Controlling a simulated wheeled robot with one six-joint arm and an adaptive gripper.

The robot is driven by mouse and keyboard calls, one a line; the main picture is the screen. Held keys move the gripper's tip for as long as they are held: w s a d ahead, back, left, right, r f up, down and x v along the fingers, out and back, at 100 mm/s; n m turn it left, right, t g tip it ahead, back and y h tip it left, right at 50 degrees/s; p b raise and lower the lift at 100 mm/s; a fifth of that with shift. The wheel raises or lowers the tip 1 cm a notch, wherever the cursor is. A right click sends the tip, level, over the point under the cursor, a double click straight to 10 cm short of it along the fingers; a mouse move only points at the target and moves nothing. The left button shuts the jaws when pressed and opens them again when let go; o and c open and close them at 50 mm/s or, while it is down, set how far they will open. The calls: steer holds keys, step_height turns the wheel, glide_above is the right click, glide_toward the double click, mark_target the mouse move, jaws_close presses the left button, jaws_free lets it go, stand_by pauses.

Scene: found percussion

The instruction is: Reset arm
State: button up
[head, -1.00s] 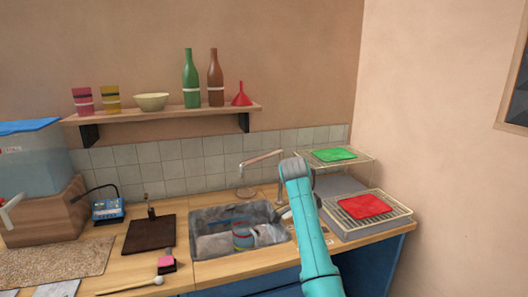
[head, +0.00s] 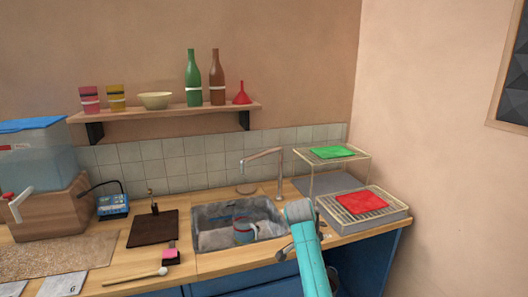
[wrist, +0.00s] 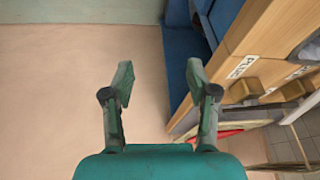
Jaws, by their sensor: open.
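My teal arm rises from the bottom of the head view, at the front edge of the counter right of the sink. My gripper (wrist: 158,85) shows in the wrist view with its two dark green fingers spread apart and nothing between them. Below it is bare pinkish floor, with the wooden counter edge and blue cabinet (wrist: 190,50) close on the right. In the head view the fingers are largely hidden by my arm.
A mallet (head: 135,277) lies on the counter's front left.

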steer(key=s+d+f+n+t, duration=0.1)
steer(key=s+f, duration=0.3)
steer(key=f, duration=0.3)
steer(key=s+f+n+t+y, duration=0.1)
steer(key=s+f+n, duration=0.15)
steer(key=f, duration=0.45)
steer(key=s+d+f+t, duration=0.1)
steer(key=s+f, duration=0.3)
steer(key=f, duration=0.3)
steer(key=s+f+n+t+y, duration=0.15)
steer(key=s+f, duration=0.25)
steer(key=s, duration=0.6)
steer(key=s+f+n+t, duration=0.2)
steer(key=s+f+n, duration=0.15)
steer(key=s, duration=0.75)
steer(key=s+r+n+t, duration=0.1)
steer(key=s+r, duration=0.2)
steer(key=s, duration=0.6)
steer(key=s+r+n+t, duration=0.1)
steer(key=s+r+t, duration=0.15)
steer(key=s, duration=0.65)
steer(key=s+r+n+t, duration=0.1)
steer(key=s+r, duration=0.6)
steer(key=r, duration=0.3)
steer(key=s+r+n+t, duration=0.1)
steer(key=s+r, duration=0.7)
steer(key=r, duration=0.2)
steer(key=shift+d+r+y, duration=0.3)
steer(key=shift+d+y, duration=0.05)
steer(key=shift+d, duration=0.1)
